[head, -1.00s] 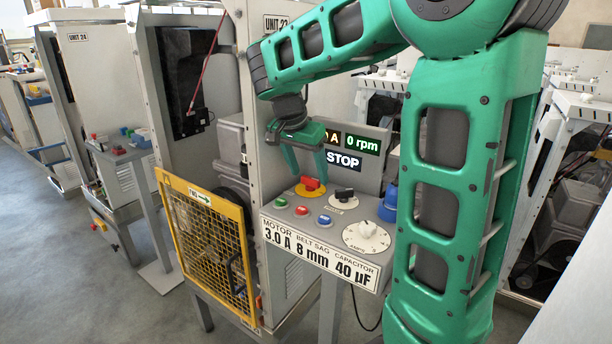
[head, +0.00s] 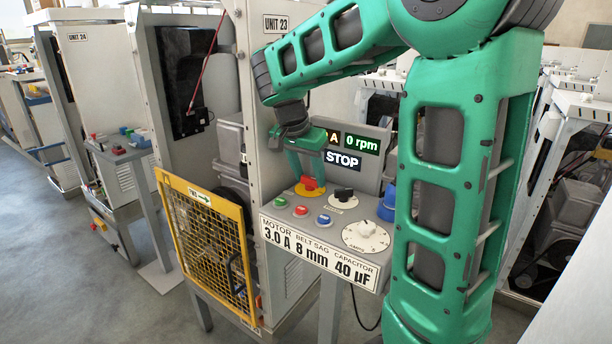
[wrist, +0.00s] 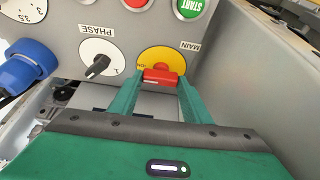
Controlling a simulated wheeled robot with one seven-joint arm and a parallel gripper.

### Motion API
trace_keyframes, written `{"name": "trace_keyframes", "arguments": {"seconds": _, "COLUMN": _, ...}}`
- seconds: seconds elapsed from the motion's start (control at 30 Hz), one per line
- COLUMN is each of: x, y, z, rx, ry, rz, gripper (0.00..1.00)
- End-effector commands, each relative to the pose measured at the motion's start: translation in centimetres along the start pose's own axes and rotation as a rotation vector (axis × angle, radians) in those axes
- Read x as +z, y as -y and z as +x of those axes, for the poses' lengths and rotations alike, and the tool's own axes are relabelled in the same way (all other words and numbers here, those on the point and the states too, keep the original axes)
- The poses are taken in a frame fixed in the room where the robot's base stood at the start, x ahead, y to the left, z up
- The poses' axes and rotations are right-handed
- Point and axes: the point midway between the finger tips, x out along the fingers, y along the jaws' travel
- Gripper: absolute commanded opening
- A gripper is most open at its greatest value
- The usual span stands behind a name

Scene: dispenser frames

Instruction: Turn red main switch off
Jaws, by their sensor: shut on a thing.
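The red main switch (head: 309,183) sits on a yellow round plate (head: 297,190) at the back left of the grey control panel. In the wrist view the red handle (wrist: 161,77) lies crosswise between my two green fingers, with the yellow plate (wrist: 165,60) marked MAIN beyond it. My gripper (head: 308,176) reaches down from above and is shut on the red handle. The fingers hide part of the switch in the head view. The display (head: 343,160) behind the panel reads STOP and 0 rpm.
A black PHASE knob (head: 344,194), a white capacitor dial (head: 366,236), a blue plug (head: 388,203) and green, red and blue buttons (head: 302,211) share the panel. A yellow mesh guard (head: 207,250) stands at the left. The display housing rises close behind my gripper.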

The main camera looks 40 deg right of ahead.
Motion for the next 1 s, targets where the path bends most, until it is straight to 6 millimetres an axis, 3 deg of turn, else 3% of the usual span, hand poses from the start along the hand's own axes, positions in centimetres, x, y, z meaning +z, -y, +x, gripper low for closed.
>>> {"name": "trace_keyframes", "arguments": {"seconds": 0.37, "x": -0.06, "y": 0.01, "z": -0.20, "rx": -0.095, "ry": -0.004, "rz": -0.213, "gripper": 0.21}}
{"name": "trace_keyframes", "arguments": {"seconds": 1.0, "x": -0.50, "y": -0.39, "z": -0.05, "rx": -0.326, "ry": -0.008, "rz": -0.771, "gripper": 0.21}}
